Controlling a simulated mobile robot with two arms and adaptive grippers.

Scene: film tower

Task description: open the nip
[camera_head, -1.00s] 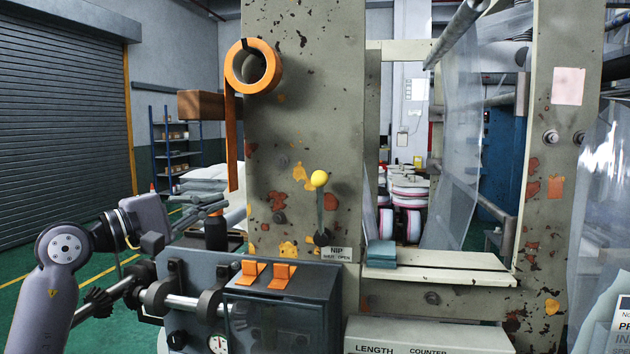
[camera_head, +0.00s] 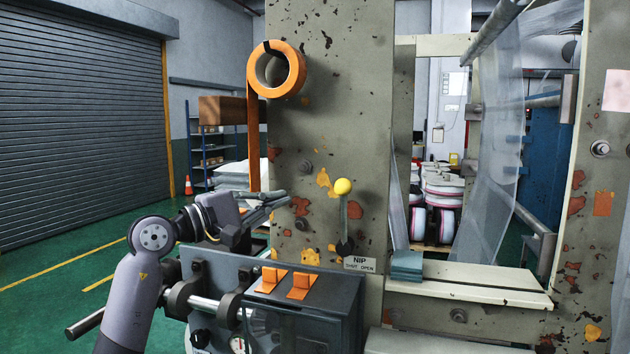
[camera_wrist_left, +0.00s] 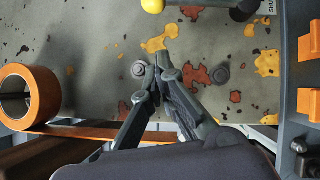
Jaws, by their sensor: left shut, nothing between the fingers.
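The nip lever has a yellow knob (camera_head: 343,186) on a grey stem and stands about upright on the worn grey machine column (camera_head: 330,90). Its dark pivot sits just above the NIP label (camera_head: 360,264), marked SHUT and OPEN. My left gripper (camera_head: 280,198) is shut and empty, left of the lever and a little below knob height, apart from it. In the left wrist view the closed fingertips (camera_wrist_left: 160,62) point at the column face. The knob (camera_wrist_left: 152,5) shows cut off at the top edge there. My right gripper is not in view.
An orange ring (camera_head: 276,68) with a hanging orange strap (camera_head: 253,140) is on the column, above and left of my gripper. A dark box with orange switches (camera_head: 300,285) lies below. A cream ledge (camera_head: 470,280) and clear film (camera_head: 487,150) are at the right.

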